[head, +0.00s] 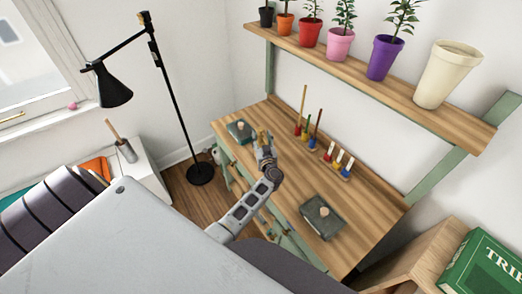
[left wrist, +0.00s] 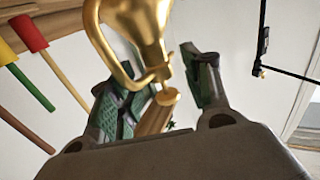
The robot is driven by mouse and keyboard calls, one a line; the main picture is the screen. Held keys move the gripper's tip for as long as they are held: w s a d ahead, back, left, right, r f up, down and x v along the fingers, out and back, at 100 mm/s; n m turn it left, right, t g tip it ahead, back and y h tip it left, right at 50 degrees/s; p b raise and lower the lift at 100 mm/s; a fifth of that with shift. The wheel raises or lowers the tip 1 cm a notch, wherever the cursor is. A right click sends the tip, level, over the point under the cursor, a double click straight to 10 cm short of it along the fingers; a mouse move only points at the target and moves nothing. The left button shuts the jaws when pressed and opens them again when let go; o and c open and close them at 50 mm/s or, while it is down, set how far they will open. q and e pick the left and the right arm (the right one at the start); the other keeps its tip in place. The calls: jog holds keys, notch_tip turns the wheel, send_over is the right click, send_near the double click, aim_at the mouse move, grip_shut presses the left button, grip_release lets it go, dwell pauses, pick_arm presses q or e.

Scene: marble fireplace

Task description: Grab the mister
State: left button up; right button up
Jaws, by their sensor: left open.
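The mister is a shiny gold metal vessel (left wrist: 138,18) with a curved handle and a thin gold stem, large in the left wrist view. In the head view a small part of the gold mister (head: 262,133) shows above the workbench, mostly hidden by my gripper. My left gripper (head: 264,150) is right at it over the bench's far part. In the left wrist view the dark green fingers of my left gripper (left wrist: 152,72) are spread apart, with the mister's lower gold parts between them. I cannot tell whether they touch. My right gripper is not in view.
The wooden workbench (head: 300,205) holds a dark green block (head: 240,132), a dark box with a knob (head: 323,217) and colourful tools in racks (head: 338,162). A shelf (head: 350,62) with potted plants hangs above. A black floor lamp (head: 172,90) stands left.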

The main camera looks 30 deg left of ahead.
pick_arm(q)
jog(key=shift+b+x, duration=0.55)
jog(key=shift+x, duration=0.5)
jog(key=shift+c, duration=0.3)
grip_shut()
